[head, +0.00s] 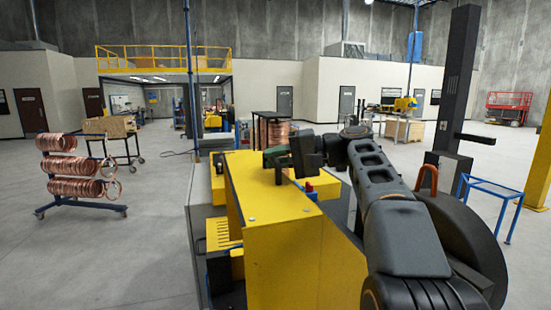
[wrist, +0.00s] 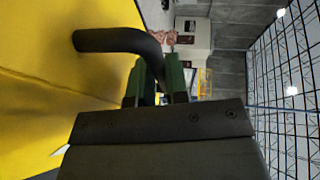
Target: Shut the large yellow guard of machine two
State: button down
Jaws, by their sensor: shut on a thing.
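The large yellow guard (head: 295,255) stands in the middle of the head view, with a flat top and a tall near side. In the wrist view, its yellow panel (wrist: 50,90) fills the left, and a bent black handle (wrist: 115,40) stands out from it. My gripper (head: 272,157) is at the far end of the guard's top in the head view. In the wrist view, the green fingers of my gripper (wrist: 160,80) are closed on the handle's end. I cannot tell how far open the guard is.
A yellow slotted part (head: 222,235) sits left of the guard. A rack of copper coils (head: 75,170) stands on the left, with a wooden box on a cart (head: 112,127) behind it. A blue-framed stand (head: 495,190) is at right. The floor on the left is mostly clear.

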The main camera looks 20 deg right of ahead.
jog(key=a+f+n+g+h+b, duration=0.25)
jog(key=a+f+h+b, duration=0.55)
jog(key=a+f, duration=1.45)
notch_tip(320, 180, down, 28)
jog(key=n+h+b, duration=0.1)
jog(key=h+b, duration=0.8)
jog(key=shift+a+f+n+t+b, duration=0.2)
jog(key=shift+a+n+t+b, duration=0.15)
jog(key=shift+a+t+b, duration=0.1)
